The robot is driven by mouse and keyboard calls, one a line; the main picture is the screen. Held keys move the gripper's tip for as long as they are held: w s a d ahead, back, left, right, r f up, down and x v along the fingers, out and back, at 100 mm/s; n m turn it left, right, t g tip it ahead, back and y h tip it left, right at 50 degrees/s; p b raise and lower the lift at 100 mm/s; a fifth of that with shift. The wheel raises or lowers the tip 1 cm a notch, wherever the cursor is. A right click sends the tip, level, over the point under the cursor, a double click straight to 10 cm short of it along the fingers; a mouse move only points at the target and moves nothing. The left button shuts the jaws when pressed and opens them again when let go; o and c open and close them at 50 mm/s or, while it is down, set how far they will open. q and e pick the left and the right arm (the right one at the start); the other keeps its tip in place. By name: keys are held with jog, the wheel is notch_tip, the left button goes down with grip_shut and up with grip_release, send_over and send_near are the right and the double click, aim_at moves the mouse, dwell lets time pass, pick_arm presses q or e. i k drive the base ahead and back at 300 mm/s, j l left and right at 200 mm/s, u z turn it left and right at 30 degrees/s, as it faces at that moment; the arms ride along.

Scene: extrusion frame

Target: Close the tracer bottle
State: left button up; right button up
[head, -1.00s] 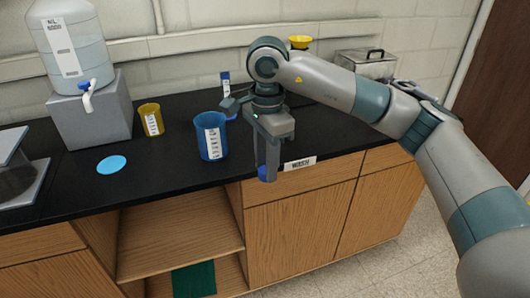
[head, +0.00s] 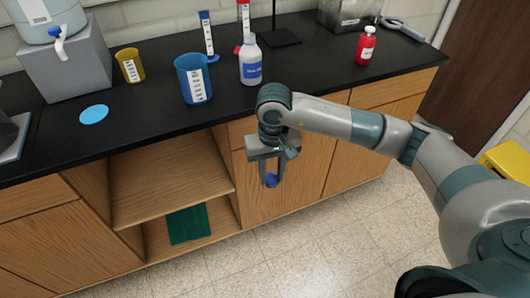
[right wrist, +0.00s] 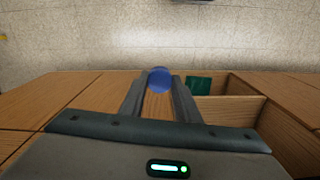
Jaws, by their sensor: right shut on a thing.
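A white bottle with a blue label (head: 251,65) stands upright on the black counter, near its front edge. Its top is hard to make out against the things behind it. My right gripper (head: 270,177) is below and in front of the counter edge, before the wooden cabinet doors, pointing down. It is shut on a small round blue cap (head: 271,182), held at the fingertips. The cap also shows between the fingertips in the right wrist view (right wrist: 160,78). The gripper is well apart from the bottle. My left gripper is not in view.
A blue beaker (head: 193,80) stands left of the bottle, with a yellow beaker (head: 130,66) farther left. A red bottle (head: 366,46) stands to the right, and a stand (head: 280,38) behind. The counter edge lies between gripper and bottle.

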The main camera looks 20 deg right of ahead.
aim_at(250, 54)
jog(key=l+u, duration=0.3)
jog(key=u, duration=0.15)
jog(key=l+u, duration=0.25)
jog(key=u, duration=0.2)
jog(key=l, duration=0.35)
jog(key=k+l+u, duration=0.15)
jog(key=l, duration=0.25)
jog(key=k+l, duration=0.1)
jog(key=l, duration=0.25)
jog(key=k+l+u, duration=0.15)
jog(key=l, duration=0.55)
jog(key=k+u, duration=0.05)
